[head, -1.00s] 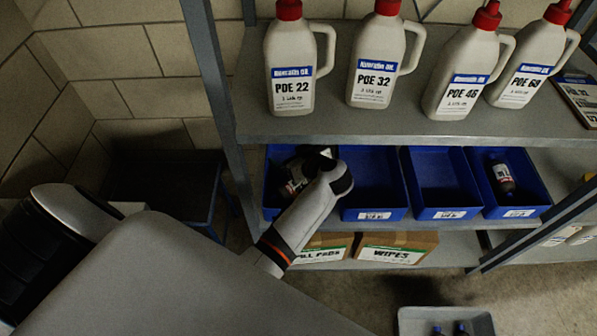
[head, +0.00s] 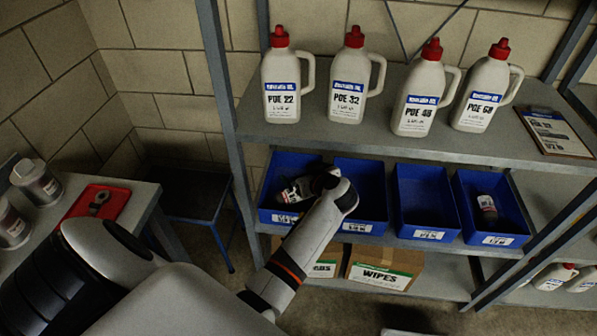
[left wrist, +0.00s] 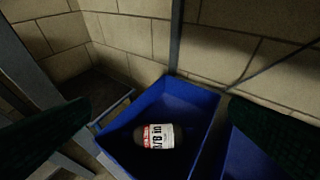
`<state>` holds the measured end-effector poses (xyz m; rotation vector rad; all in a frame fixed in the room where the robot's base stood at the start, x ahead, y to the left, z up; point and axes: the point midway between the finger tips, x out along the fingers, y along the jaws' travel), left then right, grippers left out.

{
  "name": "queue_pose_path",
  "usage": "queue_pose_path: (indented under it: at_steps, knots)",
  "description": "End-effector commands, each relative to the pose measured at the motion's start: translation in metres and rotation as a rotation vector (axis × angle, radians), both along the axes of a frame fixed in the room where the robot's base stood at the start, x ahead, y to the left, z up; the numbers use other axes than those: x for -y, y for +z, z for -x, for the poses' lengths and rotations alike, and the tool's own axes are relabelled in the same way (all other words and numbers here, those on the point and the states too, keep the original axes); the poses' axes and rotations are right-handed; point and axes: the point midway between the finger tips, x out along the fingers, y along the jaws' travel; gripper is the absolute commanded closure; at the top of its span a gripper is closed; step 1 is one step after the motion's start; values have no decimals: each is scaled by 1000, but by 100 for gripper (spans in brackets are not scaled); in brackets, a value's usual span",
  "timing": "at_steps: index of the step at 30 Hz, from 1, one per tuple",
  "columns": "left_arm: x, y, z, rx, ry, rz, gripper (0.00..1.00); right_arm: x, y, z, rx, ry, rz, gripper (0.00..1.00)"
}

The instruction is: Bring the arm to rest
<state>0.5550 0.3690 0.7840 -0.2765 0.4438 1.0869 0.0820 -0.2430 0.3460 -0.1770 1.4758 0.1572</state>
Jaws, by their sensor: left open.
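My left arm comes in from the bottom left of the head view, and its wrist is over the two leftmost blue bins on the rack's middle shelf. My left gripper (head: 320,182) is mostly hidden behind the wrist there. In the left wrist view its two dark fingers (left wrist: 155,130) stand wide apart with nothing between them. Beyond them, a dark bottle with a red and white label (left wrist: 154,136) lies in the leftmost blue bin (left wrist: 190,100). The bottle also shows partly in the head view (head: 293,191). My right gripper is not in view.
Several white oil jugs (head: 348,90) and a clipboard (head: 556,132) are on the upper shelf. The right bin (head: 465,215) holds another small bottle (head: 487,208). A WIPES carton (head: 385,268) is below. A bench with cans and a red tray (head: 95,203) is at left.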

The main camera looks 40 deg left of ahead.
Motion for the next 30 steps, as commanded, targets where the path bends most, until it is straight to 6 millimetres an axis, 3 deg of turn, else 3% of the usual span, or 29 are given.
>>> queue_pose_path:
  at_steps: [8,14,17,20,23,27,30]
  knots:
    - [0,0,0,0,0,0,0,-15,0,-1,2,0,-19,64]
    - [0,0,0,-2,-1,0,0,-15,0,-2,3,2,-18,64]
    - [1,-6,10,-31,-18,12,0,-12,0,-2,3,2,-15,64]
    - [8,-20,38,-117,-75,47,0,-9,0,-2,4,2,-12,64]
    - [24,-37,84,-258,-200,109,0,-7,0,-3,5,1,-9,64]
    - [60,-48,148,-448,-448,197,0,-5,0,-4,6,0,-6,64]
    - [82,-48,181,-536,-599,238,0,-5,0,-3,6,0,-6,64]
